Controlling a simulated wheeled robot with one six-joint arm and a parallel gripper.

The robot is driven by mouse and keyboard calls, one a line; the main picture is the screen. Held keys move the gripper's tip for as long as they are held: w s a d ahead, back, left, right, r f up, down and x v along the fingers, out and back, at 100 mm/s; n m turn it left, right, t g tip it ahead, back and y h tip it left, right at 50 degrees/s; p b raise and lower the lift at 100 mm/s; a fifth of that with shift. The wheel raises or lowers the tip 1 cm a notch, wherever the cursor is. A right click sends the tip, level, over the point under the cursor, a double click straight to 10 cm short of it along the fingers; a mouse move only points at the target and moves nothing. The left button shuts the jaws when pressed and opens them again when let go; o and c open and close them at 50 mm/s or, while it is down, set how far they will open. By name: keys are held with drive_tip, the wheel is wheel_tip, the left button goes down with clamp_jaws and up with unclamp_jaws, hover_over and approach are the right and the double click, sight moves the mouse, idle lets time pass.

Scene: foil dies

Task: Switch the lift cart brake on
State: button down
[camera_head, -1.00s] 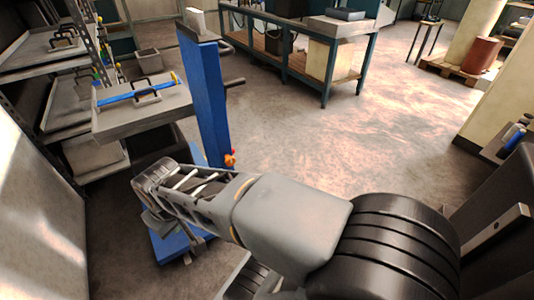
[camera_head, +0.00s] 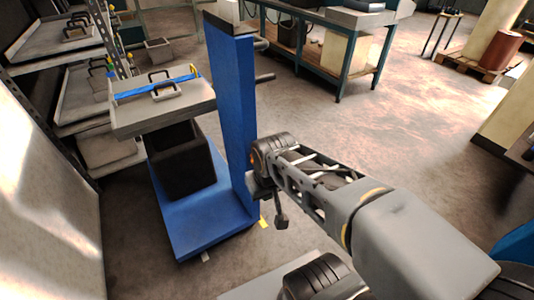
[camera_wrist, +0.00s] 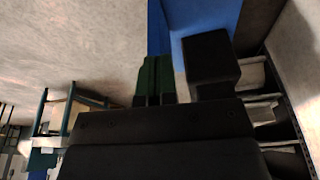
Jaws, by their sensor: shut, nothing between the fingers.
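The blue lift cart stands left of centre in the head view, with an upright column (camera_head: 232,100) and a flat blue base (camera_head: 195,228). Only a sliver of orange shows low on the column beside my wrist; the brake control itself is hidden or too small to make out, and its setting cannot be told. My gripper is largely hidden behind my wrist there, close to the column's lower right side.
A grey die (camera_head: 165,105) with black handles and a blue strap sits at the cart's upper left. A shelf rack (camera_head: 70,130) stands at the left. A workbench (camera_head: 345,50) is behind. The floor (camera_head: 400,130) to the right is open.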

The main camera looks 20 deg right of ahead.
drive_tip(key=w+d+f+m+t, duration=0.25)
drive_tip(key=w+d, duration=0.35)
drive_tip(key=w, duration=0.3)
drive_tip(key=w+d+f+m+t, duration=0.2)
drive_tip(key=w+d+f+t, duration=0.2)
drive_tip(key=w+d, duration=0.4)
drive_tip(key=w+d+f+m+t, duration=0.25)
drive_tip(key=w+d+t, duration=0.2)
drive_tip(key=w, duration=0.55)
drive_tip(key=s+d+f+m+t+y, duration=0.1)
drive_tip(key=s+f+m+t+y, duration=0.1)
drive_tip(key=s+f+y, duration=0.6)
wheel_tip(320, 180, down, 4)
drive_tip(key=y, duration=0.3)
drive_tip(key=shift+s+d+f+m+t+y, duration=0.15)
drive_tip(key=shift+d+f+m+t+y, duration=0.15)
drive_tip(key=shift+m+t, duration=0.1)
drive_tip(key=b+x, duration=0.2)
drive_tip(key=x, duration=1.2)
drive_tip(key=shift+b, duration=0.4)
drive_tip(key=shift+r, duration=0.1)
